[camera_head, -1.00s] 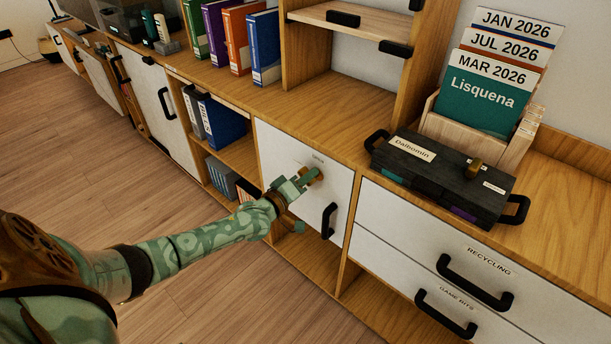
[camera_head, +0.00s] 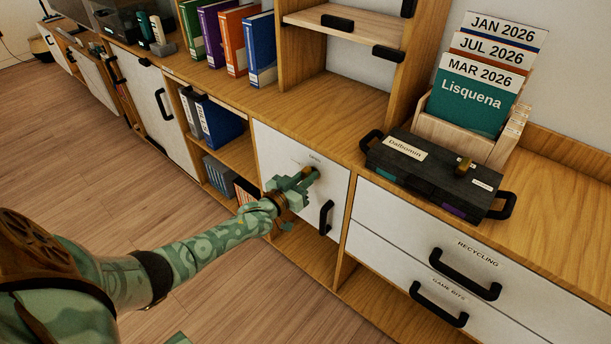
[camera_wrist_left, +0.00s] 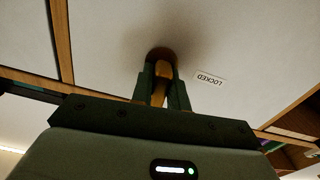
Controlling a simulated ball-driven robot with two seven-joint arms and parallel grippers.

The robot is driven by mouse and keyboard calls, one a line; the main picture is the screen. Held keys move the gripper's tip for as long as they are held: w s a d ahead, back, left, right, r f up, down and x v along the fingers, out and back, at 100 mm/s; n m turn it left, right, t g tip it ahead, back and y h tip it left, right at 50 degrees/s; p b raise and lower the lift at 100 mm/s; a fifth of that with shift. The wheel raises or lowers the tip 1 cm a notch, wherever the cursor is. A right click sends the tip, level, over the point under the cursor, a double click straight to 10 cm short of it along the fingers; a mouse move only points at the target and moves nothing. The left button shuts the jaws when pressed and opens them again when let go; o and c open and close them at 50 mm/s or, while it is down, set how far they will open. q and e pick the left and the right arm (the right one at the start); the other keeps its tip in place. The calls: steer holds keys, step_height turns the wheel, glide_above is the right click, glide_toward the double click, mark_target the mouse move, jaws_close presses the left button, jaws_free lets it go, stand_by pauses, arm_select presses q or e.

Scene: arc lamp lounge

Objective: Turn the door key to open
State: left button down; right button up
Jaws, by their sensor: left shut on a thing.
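The white door (camera_head: 275,150) of the cabinet is closed and has a black handle (camera_head: 326,217) at its right side. A brown lock (camera_head: 315,171) sits near its upper right, under a small label (camera_head: 314,157). My left gripper (camera_head: 303,180) is at the lock, its fingers reaching the door face. In the left wrist view, its fingers (camera_wrist_left: 162,90) are shut on the brass key (camera_wrist_left: 159,88), whose far end meets the round dark lock (camera_wrist_left: 161,55). A label reading LOCKED (camera_wrist_left: 211,78) appears upside down beside it. My right gripper is out of view.
A dark box (camera_head: 440,172) with handles stands on the countertop above drawers labelled RECYCLING (camera_head: 478,254) and GAME BITS. Open shelves with binders (camera_head: 215,122) lie left of the door. Free wooden floor (camera_head: 110,150) lies in front.

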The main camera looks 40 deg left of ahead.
mark_target(304, 178)
arm_select(q)
steer(key=shift+d+f+m, duration=0.1)
steer(key=shift+m, duration=0.5)
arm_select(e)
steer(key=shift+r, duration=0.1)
arm_select(q)
steer(key=c, duration=1.4)
jaws_free()
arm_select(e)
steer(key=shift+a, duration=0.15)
arm_select(q)
steer(key=shift+o, duration=0.2)
